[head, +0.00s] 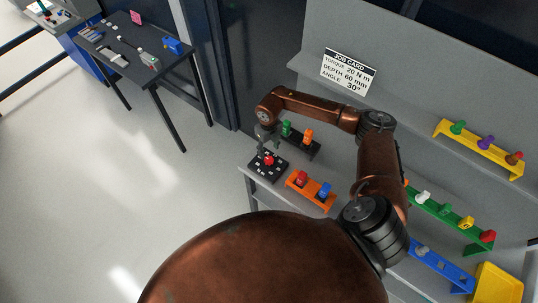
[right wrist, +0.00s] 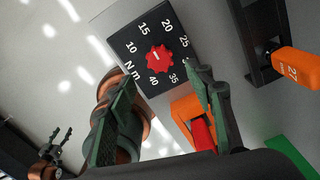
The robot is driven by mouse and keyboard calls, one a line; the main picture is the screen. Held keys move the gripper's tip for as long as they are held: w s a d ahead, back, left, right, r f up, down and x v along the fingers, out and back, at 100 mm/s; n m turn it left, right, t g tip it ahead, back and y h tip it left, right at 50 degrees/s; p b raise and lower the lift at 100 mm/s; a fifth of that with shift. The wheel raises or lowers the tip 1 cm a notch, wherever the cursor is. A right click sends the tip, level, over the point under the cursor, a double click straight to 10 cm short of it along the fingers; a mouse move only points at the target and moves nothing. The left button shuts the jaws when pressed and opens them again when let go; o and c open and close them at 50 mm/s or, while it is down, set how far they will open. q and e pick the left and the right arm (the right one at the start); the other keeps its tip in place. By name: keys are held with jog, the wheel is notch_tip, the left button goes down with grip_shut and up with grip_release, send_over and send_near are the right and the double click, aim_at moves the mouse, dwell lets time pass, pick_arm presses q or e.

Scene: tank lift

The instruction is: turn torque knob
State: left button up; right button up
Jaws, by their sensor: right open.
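The torque knob (right wrist: 159,59) is red and toothed, with a small white mark. It sits on a black dial plate (right wrist: 133,38) printed with numbers from 10 to 40 and "N m". The exact setting is hard to read. In the head view the knob (head: 268,160) is at the bench's left end. My right gripper (right wrist: 160,72) is open, its fingers either side of the knob's near side in the picture; contact cannot be told. It also shows above the dial in the head view (head: 266,149). My left gripper (right wrist: 57,144) appears small at the lower left.
The job card (head: 348,72) reads torque 20 N m, depth 60 mm, angle 30°. An orange rack (head: 310,190) with red and blue pieces stands close to the dial. A black rack (head: 300,145) holds green and orange pieces behind it. Open floor lies left.

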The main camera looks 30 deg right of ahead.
jog(key=shift+r, duration=2.1)
